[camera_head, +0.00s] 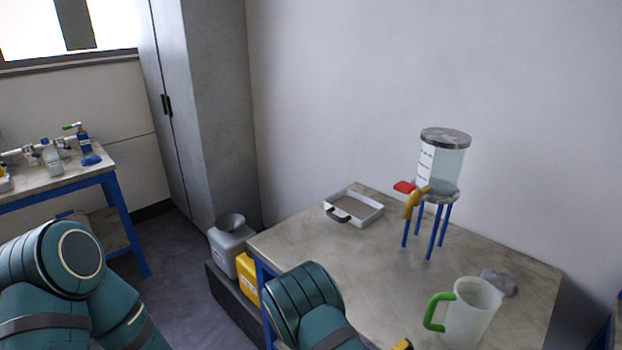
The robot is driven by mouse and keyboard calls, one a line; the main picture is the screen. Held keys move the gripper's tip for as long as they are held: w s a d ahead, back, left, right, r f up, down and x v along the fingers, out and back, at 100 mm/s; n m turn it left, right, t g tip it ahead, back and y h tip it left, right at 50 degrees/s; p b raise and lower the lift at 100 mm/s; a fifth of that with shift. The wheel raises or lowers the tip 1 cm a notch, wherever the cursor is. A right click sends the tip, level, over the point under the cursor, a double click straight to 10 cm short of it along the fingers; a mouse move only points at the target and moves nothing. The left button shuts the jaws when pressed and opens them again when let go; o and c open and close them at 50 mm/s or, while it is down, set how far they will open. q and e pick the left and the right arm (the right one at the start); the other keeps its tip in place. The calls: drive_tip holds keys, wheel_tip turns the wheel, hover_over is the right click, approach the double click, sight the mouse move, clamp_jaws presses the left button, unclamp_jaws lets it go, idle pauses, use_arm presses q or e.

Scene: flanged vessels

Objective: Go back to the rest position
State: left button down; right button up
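My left arm (65,275) shows as teal links in the lower left corner, with its gripper outside the picture. My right arm (305,300) shows as a teal link at the bottom middle, in front of the table's left edge. No gripper can be made out. A small yellow and black piece (402,344) pokes in at the bottom edge; I cannot tell what it belongs to. On the table (330,265) stands a clear vessel (446,168) with a metal lid, on blue legs, with a red-handled brass valve. A translucent jug (472,312) with a green handle stands upright at the front right.
A white tray (369,218) with a dark handle lies at the table's back left. A grey crumpled item (500,281) lies by the jug. White (226,254) and yellow (247,277) containers stand left of the table. A second bench (60,178) with fittings and a tall grey cabinet (215,100) stand beyond.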

drive_tip(key=s+d+f+m+g, duration=0.4)
drive_tip(key=s+d+m+g, duration=0.15)
drive_tip(key=g, duration=0.35)
drive_tip(key=s+a+f+m+g+y, duration=0.3)
drive_tip(key=s+f+m+g+y, duration=0.15)
drive_tip(key=s+g, duration=0.2)
drive_tip(key=s+a+f+m+g+y, duration=0.35)
drive_tip(key=s+f+m+g, duration=0.2)
drive_tip(key=s, duration=0.25)
drive_tip(key=w+a+f+m+t+y, duration=0.25)
drive_tip(key=a+m+y, duration=0.55)
drive_tip(key=a+y, duration=0.45)
drive_tip(key=w+r+m+t, duration=0.1)
drive_tip(key=w+m+t, duration=0.5)
drive_tip(key=w, duration=0.5)
drive_tip(key=shift+a+y, duration=0.35)
drive_tip(key=shift+y, duration=0.1)
drive_tip(key=shift+w, duration=0.1)
